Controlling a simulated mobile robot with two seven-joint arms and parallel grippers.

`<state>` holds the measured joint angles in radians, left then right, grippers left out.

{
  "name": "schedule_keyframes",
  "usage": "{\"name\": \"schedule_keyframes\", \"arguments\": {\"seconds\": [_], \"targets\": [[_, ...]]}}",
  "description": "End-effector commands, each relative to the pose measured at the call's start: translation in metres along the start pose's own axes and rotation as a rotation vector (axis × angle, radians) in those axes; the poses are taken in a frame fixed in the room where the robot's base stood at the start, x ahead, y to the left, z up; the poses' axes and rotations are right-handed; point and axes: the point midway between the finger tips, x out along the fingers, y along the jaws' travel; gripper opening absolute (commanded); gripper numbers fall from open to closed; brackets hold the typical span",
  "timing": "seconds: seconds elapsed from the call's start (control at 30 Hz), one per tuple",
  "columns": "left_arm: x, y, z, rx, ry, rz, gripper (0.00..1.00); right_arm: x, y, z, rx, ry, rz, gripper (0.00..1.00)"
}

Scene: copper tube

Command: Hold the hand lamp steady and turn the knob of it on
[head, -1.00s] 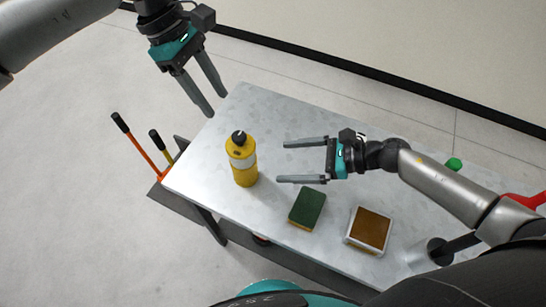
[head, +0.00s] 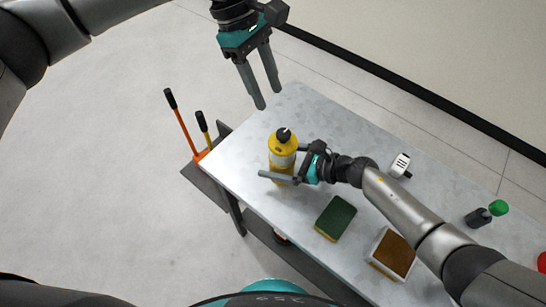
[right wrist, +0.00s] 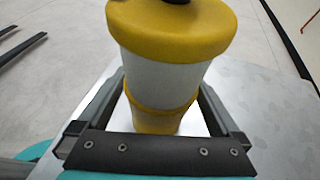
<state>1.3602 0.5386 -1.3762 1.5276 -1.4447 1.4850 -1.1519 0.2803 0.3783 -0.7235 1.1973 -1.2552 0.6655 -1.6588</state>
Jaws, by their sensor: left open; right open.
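The hand lamp (head: 283,158) is a yellow bottle-shaped body with a pale band and a dark knob (head: 283,135) on top. It stands upright near the left end of the table. My right gripper (head: 277,160) is open, with its fingers on either side of the lamp's body. In the right wrist view the lamp (right wrist: 172,70) fills the middle between the two fingers, and the knob is mostly cut off at the top. My left gripper (head: 264,98) is open and empty, pointing down beyond the table's far left edge, higher in the picture than the knob.
On the grey table (head: 235,165) lie a green sponge (head: 336,218) and a brown-topped block (head: 394,252). A small white item (head: 400,165) and a dark bottle with a green cap (head: 487,212) are farther right. Orange-and-yellow handled tools (head: 190,130) stand left of the table.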

Motion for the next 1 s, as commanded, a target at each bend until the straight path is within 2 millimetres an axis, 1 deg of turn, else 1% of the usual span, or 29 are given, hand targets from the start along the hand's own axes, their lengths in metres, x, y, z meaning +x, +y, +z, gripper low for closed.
{"name": "schedule_keyframes", "arguments": {"seconds": [0.03,0.13,0.43,0.47,1.0], "targets": [[0.0,0.0,0.0001,0.0,0.0,0.0,0.5,0.0043,-0.0003,0.0007,0.0,-0.001,0.0,1.0],[0.0,0.0,0.0001,0.0,0.0,0.0,0.5,0.0088,-0.0001,0.0004,-0.001,0.0,0.0,1.0],[0.0,0.0,0.0001,0.0,0.0,0.0,0.5,0.0105,0.0002,0.0002,-0.002,0.0,0.0,1.0],[0.0,0.0,0.0001,0.0,0.0,0.0,0.5,0.0105,0.0001,0.0002,-0.001,0.0,0.0,0.99],[0.0,0.0,0.0001,0.0,0.0,0.0,0.5,0.0102,0.0001,0.0001,-0.001,0.0,0.0,0.38]]}}
